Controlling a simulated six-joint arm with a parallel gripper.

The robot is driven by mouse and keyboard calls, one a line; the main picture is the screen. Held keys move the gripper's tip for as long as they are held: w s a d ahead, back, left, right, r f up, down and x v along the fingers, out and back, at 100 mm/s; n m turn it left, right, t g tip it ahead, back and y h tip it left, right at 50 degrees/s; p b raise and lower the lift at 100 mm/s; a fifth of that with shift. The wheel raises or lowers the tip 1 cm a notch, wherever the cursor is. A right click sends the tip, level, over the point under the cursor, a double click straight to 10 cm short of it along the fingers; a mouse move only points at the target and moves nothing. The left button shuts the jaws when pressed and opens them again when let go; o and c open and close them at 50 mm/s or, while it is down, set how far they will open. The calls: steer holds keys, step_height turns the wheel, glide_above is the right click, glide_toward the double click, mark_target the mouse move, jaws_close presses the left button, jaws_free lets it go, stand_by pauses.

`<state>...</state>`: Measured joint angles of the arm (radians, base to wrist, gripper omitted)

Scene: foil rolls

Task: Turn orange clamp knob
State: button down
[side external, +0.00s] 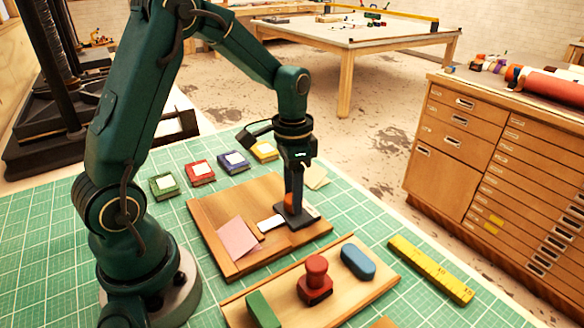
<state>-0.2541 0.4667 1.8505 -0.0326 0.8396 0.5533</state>
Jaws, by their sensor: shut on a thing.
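The orange clamp knob (289,201) shows as a small patch of orange between the fingers of my gripper (293,198). My gripper points straight down and is shut on the knob, and its fingers hide most of it. The knob sits above a dark clamp base (297,216) at the right part of a wooden board (226,262). A white piece (270,223) lies just left of the clamp base. A pinkish sheet (238,238) lies on the board further left. I cannot tell how far the knob is turned.
A wooden tray (366,294) in front holds a red stamp (315,280), a blue block (358,261) and a green block (263,310). A yellow ruler (431,270) lies to the right. Several coloured ink pads, including a red one (200,173), stand behind the board on the green mat (50,240).

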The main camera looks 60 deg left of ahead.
steer(key=shift+c, duration=1.8)
jaws_free()
steer(key=shift+r, duration=2.6)
